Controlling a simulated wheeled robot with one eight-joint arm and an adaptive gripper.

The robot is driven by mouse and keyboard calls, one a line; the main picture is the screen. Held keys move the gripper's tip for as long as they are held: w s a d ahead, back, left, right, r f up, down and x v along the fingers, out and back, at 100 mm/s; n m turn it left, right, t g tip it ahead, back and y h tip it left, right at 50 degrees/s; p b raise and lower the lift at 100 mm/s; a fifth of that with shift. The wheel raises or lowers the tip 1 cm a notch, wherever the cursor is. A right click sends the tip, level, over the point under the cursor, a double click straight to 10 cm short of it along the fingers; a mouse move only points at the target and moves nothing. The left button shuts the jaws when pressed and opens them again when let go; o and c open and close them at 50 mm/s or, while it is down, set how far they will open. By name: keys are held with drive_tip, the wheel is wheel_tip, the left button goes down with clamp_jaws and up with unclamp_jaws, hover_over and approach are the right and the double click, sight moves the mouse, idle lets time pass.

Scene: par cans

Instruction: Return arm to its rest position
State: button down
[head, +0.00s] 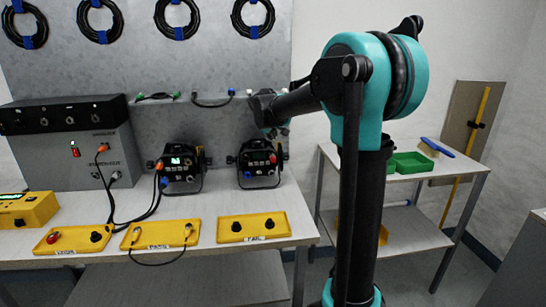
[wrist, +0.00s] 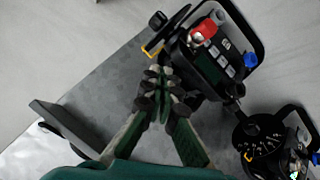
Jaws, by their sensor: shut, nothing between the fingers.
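My arm (head: 352,90) reaches left over the bench in the head view. My gripper (head: 268,112) is above and behind the right-hand par can, and arm links partly hide it. In the wrist view my gripper (wrist: 160,90) has its fingertips together with nothing between them. Two black par cans stand on the bench: the left one (head: 183,172) has a lit display and orange and blue plugs, the right one (head: 258,165) has a blue connector. In the wrist view one par can (wrist: 222,58) with red and blue connectors lies beside the fingertips; another (wrist: 275,150) is at lower right.
Yellow trays (head: 254,226) line the bench's front edge. A grey power box (head: 72,142) with cables stands at left. Cables hang on the back panel (head: 215,60). A side table (head: 405,176) with green bins (head: 411,162) and a brush is at right.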

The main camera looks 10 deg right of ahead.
drive_tip(key=s+d+f+m+g+y, duration=0.1)
drive_tip(key=s+f, duration=0.7)
drive_tip(key=s, duration=0.5)
drive_tip(key=s+d+f+m+g+y, duration=0.1)
drive_tip(key=s+d+f+m+g, duration=0.1)
drive_tip(key=s+f, duration=0.6)
drive_tip(key=s+d+f+m+g, duration=0.1)
drive_tip(key=s+f, duration=0.7)
drive_tip(key=s, duration=1.2)
drive_tip(key=shift+d+f+m+g+y, duration=0.15)
drive_tip(key=shift+m+g+y, duration=0.2)
drive_tip(key=shift+m, duration=0.35)
